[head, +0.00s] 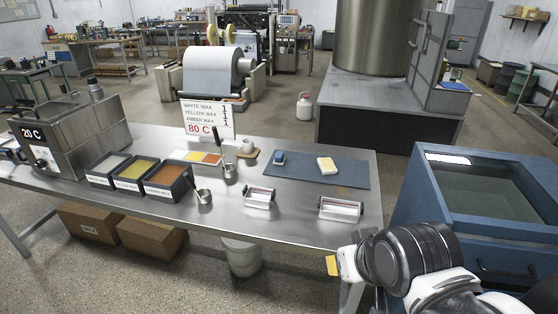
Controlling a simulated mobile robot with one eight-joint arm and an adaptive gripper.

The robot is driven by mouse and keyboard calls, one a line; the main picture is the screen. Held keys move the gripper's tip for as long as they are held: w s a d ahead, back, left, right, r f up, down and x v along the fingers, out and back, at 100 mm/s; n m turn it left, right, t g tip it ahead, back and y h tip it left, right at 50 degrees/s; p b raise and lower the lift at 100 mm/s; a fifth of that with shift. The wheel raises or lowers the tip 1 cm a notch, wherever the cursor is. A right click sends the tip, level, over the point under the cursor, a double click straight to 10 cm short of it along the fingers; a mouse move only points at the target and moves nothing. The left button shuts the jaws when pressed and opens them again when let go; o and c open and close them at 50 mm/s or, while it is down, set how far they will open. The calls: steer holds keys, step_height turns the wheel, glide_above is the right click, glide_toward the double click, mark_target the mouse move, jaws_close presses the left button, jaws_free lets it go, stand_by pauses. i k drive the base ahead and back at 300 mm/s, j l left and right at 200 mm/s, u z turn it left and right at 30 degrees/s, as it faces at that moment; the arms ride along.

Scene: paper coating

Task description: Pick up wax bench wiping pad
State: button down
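A small pad with a whitish top and yellow lower part (326,165) lies on the blue-grey mat (348,177) at the right end of the steel bench. A smaller blue block with a pale side (279,158) lies to its left on the same mat. I cannot tell for sure which one is the wiping pad. My arm enters at the lower right, and its white end (348,264) is beside the bench's front right corner, well short of both pads. A small yellow piece shows at its tip; the fingers are not clear.
Two metal bar tools (341,209) (260,197) lie near the bench's front edge. Ladles (203,196), labelled wax trays (129,173), a sign (208,118) and a steel bath (75,135) stand to the left. A blue cabinet (480,215) stands right of the bench.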

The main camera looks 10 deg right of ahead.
mark_target(280, 159)
steer(key=i+j+z, duration=0.25)
steer(key=i+j, duration=1.25)
steer(key=j, duration=0.1)
